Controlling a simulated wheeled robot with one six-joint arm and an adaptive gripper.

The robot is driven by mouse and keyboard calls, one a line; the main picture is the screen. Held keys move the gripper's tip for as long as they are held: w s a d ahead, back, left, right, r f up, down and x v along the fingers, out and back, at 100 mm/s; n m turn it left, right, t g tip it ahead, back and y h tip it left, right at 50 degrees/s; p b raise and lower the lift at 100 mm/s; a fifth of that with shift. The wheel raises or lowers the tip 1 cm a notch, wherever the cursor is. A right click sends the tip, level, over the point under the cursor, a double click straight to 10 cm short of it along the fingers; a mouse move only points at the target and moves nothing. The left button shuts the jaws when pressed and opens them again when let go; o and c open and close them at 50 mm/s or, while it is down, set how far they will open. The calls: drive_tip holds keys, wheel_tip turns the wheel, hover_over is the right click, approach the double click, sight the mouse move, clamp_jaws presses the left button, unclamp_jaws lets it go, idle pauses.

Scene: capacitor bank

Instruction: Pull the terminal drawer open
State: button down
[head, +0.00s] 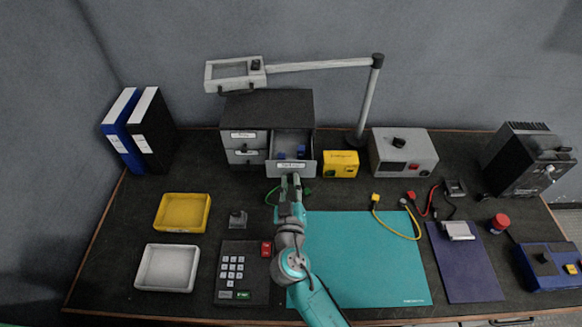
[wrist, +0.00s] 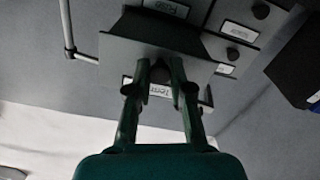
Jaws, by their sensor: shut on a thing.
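The terminal drawer (head: 291,168) is the right-hand drawer of a small grey cabinet (head: 265,105) with a dark top. It stands pulled out toward me, its inside showing with small blue pieces (head: 301,152) in it. My gripper (head: 291,180) is at the middle of its front, shut on the drawer's handle. The handle itself is mostly hidden by the fingers. In the wrist view, my gripper (wrist: 160,70) has its two fingers at the drawer front, on either side of a white label (wrist: 158,90).
Two closed, labelled drawers (head: 244,147) are at the cabinet's left. A lamp (head: 235,73) reaches over the cabinet. A yellow box (head: 341,164) stands close to the drawer's right. A green cable (head: 272,194) lies beside my gripper. A teal mat (head: 365,255) lies in front.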

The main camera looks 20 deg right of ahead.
drive_tip(key=shift+v, duration=0.8)
drive_tip(key=c, duration=1)
unclamp_jaws()
drive_tip(key=v, duration=1.2)
